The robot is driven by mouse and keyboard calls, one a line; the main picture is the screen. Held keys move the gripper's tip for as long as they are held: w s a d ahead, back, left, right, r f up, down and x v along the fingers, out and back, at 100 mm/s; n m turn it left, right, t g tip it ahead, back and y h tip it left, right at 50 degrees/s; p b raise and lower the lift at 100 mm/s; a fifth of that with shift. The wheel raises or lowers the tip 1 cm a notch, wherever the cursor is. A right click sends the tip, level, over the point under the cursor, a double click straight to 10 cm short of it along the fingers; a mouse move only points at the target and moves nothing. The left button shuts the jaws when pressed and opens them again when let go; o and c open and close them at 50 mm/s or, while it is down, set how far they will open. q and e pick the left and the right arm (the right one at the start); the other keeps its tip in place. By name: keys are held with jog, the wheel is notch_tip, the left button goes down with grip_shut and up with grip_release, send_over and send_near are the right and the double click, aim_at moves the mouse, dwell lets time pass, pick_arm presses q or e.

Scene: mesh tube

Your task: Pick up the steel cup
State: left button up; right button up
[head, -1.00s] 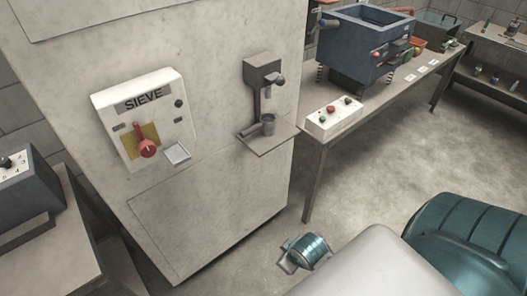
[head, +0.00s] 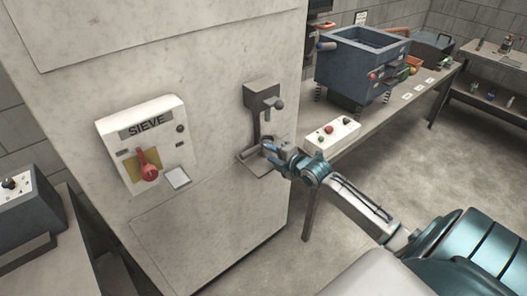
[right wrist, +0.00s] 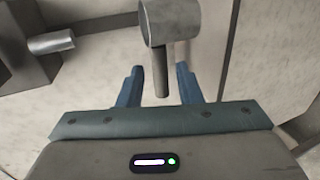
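The steel cup (head: 267,141) stands on the small shelf of the grey cabinet, below the dark spout fixture. My right gripper (head: 273,149) is at the cup and covers part of it in the head view. In the right wrist view, the grey cup (right wrist: 170,24) is at the top, with its straight handle pointing towards me. My right gripper's blue fingers (right wrist: 160,85) are apart, one on each side of the handle in the picture. I see no contact, and cannot tell how deep the handle sits between them. My left gripper is not in view.
The spout fixture (head: 262,94) overhangs the cup closely, with a knob beside it. The SIEVE panel (head: 148,155) with a red knob is to the left. A white button box (head: 333,135) and a blue bin machine (head: 362,58) stand on the bench at right.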

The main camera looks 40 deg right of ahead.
aim_at(259, 149)
jog(key=x, duration=0.4)
jog(key=shift+w+a+f+p, duration=0.1)
jog(key=shift+w+a+p, duration=0.05)
jog(key=shift+w+p, duration=0.15)
jog(key=shift+w+f, duration=0.1)
jog(key=shift+w, duration=0.1)
jog(key=shift+w+p, duration=0.3)
jog(key=shift+p, duration=0.05)
jog(key=x, duration=0.2)
jog(key=p+x, duration=0.1)
jog(key=x, duration=0.1)
jog(key=shift+a+p, duration=0.25)
jog(key=shift+p, duration=0.05)
jog(key=shift+w+f, duration=0.1)
jog(key=shift+w, duration=0.1)
jog(key=shift+s, duration=0.1)
jog(key=shift+c, duration=0.2)
grip_shut()
